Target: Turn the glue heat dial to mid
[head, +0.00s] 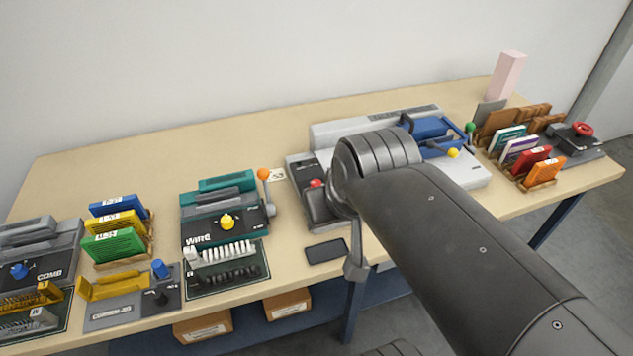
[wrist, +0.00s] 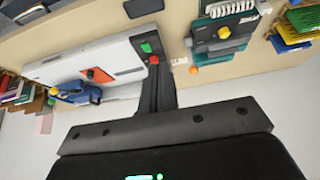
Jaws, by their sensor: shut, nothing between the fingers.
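The long light grey machine (head: 360,130) with a blue clamp (head: 430,127) stands right of centre on the table. A dark control unit with a red knob (head: 316,183) is at its left end. I cannot read any glue heat label, and my arm hides part of the machine, so I cannot tell which control is the dial or where it points. In the wrist view the fingers (wrist: 155,72) appear close to the red knob (wrist: 154,60); contact is unclear.
A teal WIRE machine (head: 222,210) with a yellow knob and orange-tipped lever stands to the left. A dark flat pad (head: 326,251) lies at the front edge. The COMB machine (head: 40,255) is far left. Book racks and a red button (head: 583,129) are at right. The back left is clear.

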